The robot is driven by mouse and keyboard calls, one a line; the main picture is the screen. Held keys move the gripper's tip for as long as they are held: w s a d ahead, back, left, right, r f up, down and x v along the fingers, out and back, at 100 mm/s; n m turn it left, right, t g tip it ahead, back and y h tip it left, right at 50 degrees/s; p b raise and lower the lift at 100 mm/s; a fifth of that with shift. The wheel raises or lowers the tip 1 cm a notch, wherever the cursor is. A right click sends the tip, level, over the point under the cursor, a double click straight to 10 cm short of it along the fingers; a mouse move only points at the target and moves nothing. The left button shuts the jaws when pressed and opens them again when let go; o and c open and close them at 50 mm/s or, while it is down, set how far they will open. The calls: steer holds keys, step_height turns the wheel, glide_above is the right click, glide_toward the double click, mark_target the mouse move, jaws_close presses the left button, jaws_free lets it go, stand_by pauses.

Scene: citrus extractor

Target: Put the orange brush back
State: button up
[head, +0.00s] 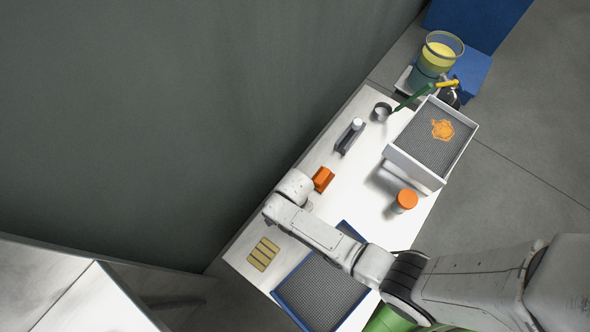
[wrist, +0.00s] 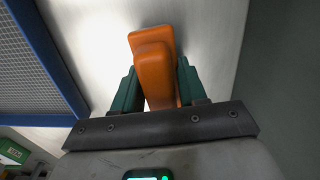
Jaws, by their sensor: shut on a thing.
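The orange brush (head: 323,179) shows in the head view as a small orange block just beyond the end of my arm, over the white table. In the wrist view the brush (wrist: 153,50) stands between the two green fingers of my gripper (wrist: 158,88), which is shut on it. Its lower part is hidden by the gripper body. I cannot tell whether the brush touches the table. In the head view my wrist hides most of the gripper.
A blue-framed mesh tray (head: 320,293) lies under my arm, with a yellow slotted pad (head: 263,254) to its left. A dark holder (head: 350,137), a grey cup (head: 382,112), an orange-lidded jar (head: 406,201) and a white-walled mesh box (head: 413,171) stand farther up the white table (head: 340,215).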

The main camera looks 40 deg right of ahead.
steer(key=shift+f, duration=0.25)
steer(key=shift+f, duration=0.1)
steer(key=o, duration=1)
step_height(320, 180, up, 12)
steer(key=p, duration=0.3)
steer(key=shift+r, duration=0.2)
steer(key=s+d+r+n, duration=0.2)
steer(key=s+r+n, duration=0.2)
steer(key=n, duration=0.1)
steer(key=s+d+r+n, duration=0.3)
steer(key=s+r+n, duration=0.1)
steer(key=r+n, duration=0.1)
steer(key=s+d+r+n+t, duration=0.1)
steer(key=s+d+r+n, duration=0.2)
steer(key=s+r+n, duration=0.2)
steer(key=shift+r, duration=0.25)
steer(key=shift+a, duration=0.1)
